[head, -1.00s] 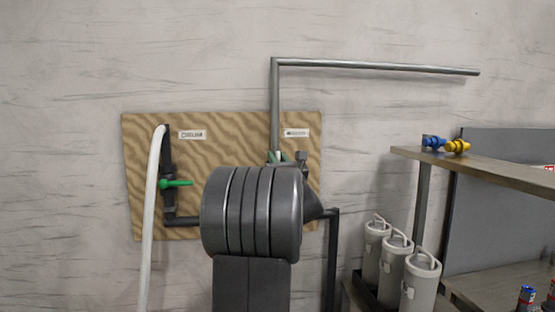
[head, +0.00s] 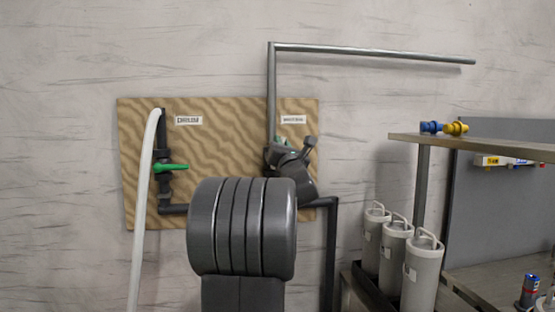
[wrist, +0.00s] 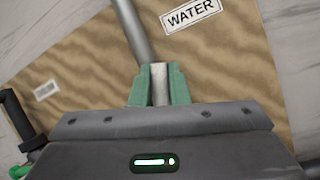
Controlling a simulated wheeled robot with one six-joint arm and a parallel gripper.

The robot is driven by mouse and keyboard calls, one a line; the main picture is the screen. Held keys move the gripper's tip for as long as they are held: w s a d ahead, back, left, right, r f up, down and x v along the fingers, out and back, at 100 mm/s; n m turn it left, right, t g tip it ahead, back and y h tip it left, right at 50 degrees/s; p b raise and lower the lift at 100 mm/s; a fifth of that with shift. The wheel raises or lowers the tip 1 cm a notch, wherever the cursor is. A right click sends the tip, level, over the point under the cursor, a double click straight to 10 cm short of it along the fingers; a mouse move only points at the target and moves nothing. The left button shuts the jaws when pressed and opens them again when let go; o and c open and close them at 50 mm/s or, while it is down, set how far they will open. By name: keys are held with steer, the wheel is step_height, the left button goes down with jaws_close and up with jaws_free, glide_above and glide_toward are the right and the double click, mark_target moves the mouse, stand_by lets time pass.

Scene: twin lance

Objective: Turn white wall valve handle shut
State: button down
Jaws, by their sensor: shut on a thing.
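In the wrist view, the green-padded fingers of my gripper (wrist: 160,84) are shut on a narrow pale piece, the white valve handle (wrist: 160,94). Most of the handle is hidden by the fingers and the gripper body. The grey pipe (wrist: 131,30) runs up from just beyond the fingertips and looks tilted in this view, below the left of the WATER label (wrist: 191,13). In the head view, my gripper (head: 281,146) is at the foot of the right-hand pipe (head: 271,95), with my arm covering the valve body.
A second valve with a green handle (head: 172,167) and a white hose (head: 145,215) is on the left of the wooden board (head: 225,140). A shelf (head: 480,143) with blue and yellow fittings (head: 443,128) and several grey canisters (head: 423,265) stand at the right.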

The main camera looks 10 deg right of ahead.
steer(key=d+f+m+g+h+p, duration=0.2)
steer(key=m+p, duration=0.4)
steer(key=m, duration=0.4)
steer(key=d+f+m+g+h+p, duration=0.2)
steer(key=f+m+h+p, duration=0.2)
steer(key=m, duration=0.6)
steer(key=shift+d+g+h+p, duration=0.2)
steer(key=shift+g+h+p, duration=0.1)
steer(key=shift+h+p, duration=1)
steer(key=shift+f, duration=0.2)
steer(key=c, duration=1.4)
jaws_free()
steer(key=shift+s, duration=0.1)
